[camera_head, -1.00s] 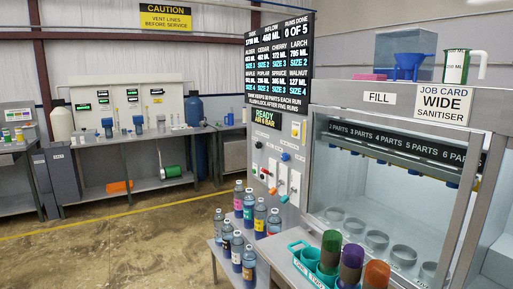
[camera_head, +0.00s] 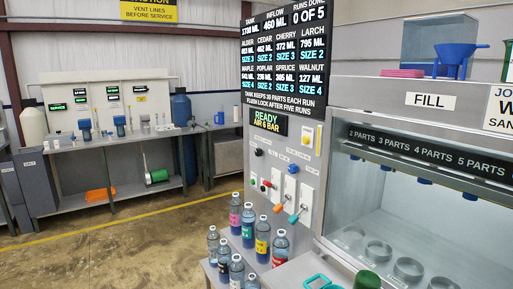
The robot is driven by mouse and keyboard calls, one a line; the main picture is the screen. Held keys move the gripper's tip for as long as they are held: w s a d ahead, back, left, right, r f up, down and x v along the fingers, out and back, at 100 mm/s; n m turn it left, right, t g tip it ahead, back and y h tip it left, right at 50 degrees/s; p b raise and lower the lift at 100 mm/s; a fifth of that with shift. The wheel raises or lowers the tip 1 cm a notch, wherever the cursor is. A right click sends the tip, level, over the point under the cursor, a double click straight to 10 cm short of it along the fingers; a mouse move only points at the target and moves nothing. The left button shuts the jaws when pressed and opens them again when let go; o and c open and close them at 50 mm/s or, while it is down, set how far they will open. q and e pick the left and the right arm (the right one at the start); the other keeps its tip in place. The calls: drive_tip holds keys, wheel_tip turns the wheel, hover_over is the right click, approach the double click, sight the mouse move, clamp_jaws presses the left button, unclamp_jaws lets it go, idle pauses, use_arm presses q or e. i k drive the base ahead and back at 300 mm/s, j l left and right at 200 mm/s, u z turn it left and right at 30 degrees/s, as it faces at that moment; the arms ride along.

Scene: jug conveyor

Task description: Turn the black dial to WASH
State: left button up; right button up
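A small black knob (camera_head: 258,152), which looks like the dial, sits at the upper left of the grey control panel (camera_head: 311,190), below the green READY AIR 6 BAR display (camera_head: 267,121). The labels beside it are too small to read, so its setting cannot be told. Neither my left nor my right gripper is in view.
The panel also carries a blue knob (camera_head: 293,168), a red knob (camera_head: 267,183), an orange handle (camera_head: 278,208) and a teal handle (camera_head: 294,218). Several bottles (camera_head: 262,238) stand below it. The glazed fill cabinet (camera_head: 420,215) is at right. Open floor (camera_head: 130,255) lies left.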

sight(259, 152)
drive_tip(key=i+j+z, duration=0.1)
drive_tip(key=i+j, duration=0.45)
drive_tip(key=i, duration=0.25)
drive_tip(key=i+j, duration=0.65)
drive_tip(key=i+l+z, duration=0.05)
drive_tip(key=i, duration=0.1)
